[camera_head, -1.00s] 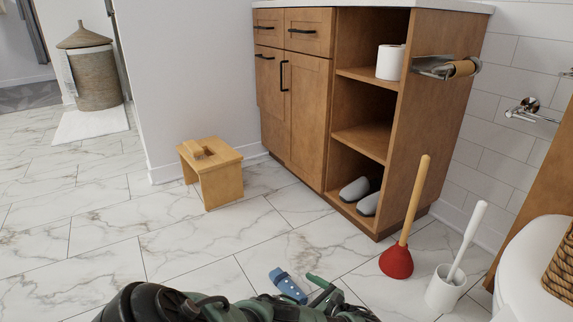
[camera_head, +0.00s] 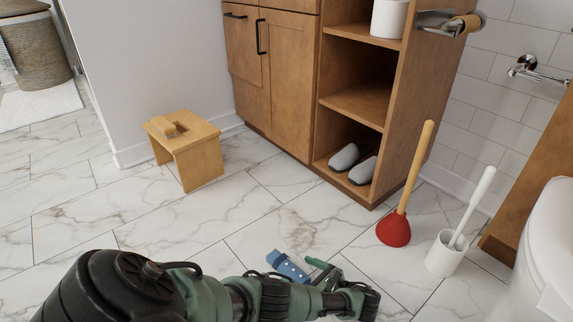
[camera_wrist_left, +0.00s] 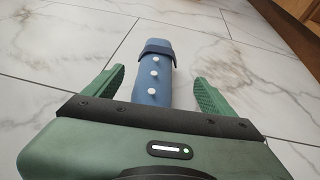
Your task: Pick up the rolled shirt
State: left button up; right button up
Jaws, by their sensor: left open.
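The rolled shirt (camera_head: 288,266) is a blue roll lying on the marble floor, low in the middle of the head view, partly hidden by my left arm. In the left wrist view the shirt (camera_wrist_left: 157,62) shows a row of white buttons and a band near its far end. My left gripper (camera_wrist_left: 159,78) is open, with one green finger on each side of the roll and a gap to each. In the head view one green finger of the left gripper (camera_head: 322,267) shows just right of the shirt. My right gripper is not in view.
A wooden stool (camera_head: 186,150) stands at left. A wooden cabinet (camera_head: 285,80) holds grey slippers (camera_head: 355,162) on its lowest shelf. A red plunger (camera_head: 394,230), a toilet brush (camera_head: 446,253) and a white toilet (camera_head: 540,250) stand at right. The floor around the shirt is clear.

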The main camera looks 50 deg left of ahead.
aim_at(288, 268)
pick_arm(q)
jog(key=b+x, duration=0.2)
jog(key=x, duration=0.1)
jog(key=b+x, duration=0.1)
jog(key=shift+s+a+f, duration=0.25)
jog(key=shift+f, duration=0.05)
jog(key=shift+a, duration=0.25)
jog(key=shift+c, duration=0.3)
jog(key=shift+r, duration=0.1)
jog(key=c, duration=1.5)
